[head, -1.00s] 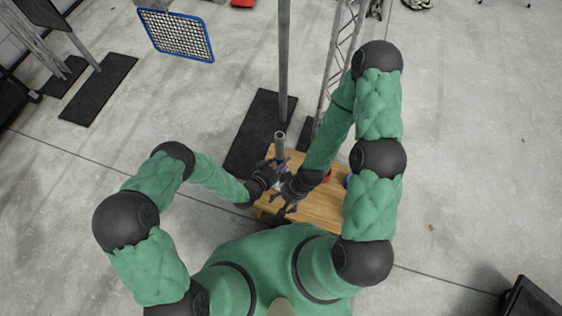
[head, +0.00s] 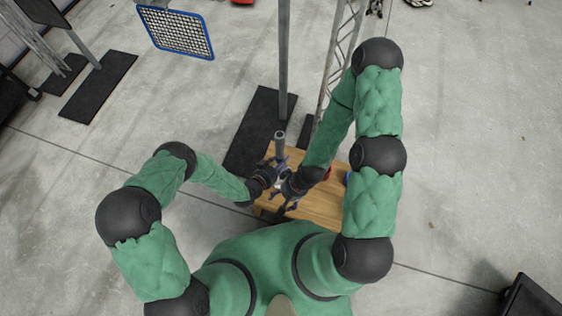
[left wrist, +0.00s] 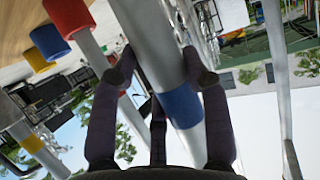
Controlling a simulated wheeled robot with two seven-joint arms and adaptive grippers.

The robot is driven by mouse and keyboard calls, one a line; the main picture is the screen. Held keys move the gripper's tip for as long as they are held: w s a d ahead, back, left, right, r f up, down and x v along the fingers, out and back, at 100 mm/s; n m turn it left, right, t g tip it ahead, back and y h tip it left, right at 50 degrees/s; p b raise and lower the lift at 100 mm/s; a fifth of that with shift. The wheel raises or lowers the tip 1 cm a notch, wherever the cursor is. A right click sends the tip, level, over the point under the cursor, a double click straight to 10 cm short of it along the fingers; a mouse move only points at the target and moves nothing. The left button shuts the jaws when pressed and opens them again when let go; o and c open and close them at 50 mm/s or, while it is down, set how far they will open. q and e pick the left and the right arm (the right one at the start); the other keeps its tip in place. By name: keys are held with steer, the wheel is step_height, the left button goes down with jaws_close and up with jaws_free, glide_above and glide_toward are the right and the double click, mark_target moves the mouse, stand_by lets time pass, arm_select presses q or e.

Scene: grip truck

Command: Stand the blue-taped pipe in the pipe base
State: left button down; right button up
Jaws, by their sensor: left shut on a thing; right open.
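The grey blue-taped pipe (head: 280,146) shows its open top end in the head view, near the table's far left. My left gripper (head: 277,168) is around it. In the left wrist view, my left gripper (left wrist: 165,68) has its fingers on either side of the pipe (left wrist: 150,45), with the blue tape band (left wrist: 182,107) between them. My right gripper (head: 283,198) is open, just below the left one in the head view and close to it. The pipe's lower end is hidden by the grippers. I cannot make out the pipe base with certainty.
Red (left wrist: 68,17), blue (left wrist: 50,42) and yellow (left wrist: 38,62) cylinders are at the wooden table (head: 322,205); a pipe shows beside the red one. A tall pole (head: 284,55) on a black plate (head: 258,125) and a lattice truss (head: 340,50) stand beyond the table.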

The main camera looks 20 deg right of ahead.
arm_select(q)
steer(key=shift+f, duration=0.2)
steer(key=c, duration=0.5)
jaws_free()
steer(key=shift+c, duration=0.2)
steer(key=v, duration=1.2)
steer(key=shift+w, duration=0.1)
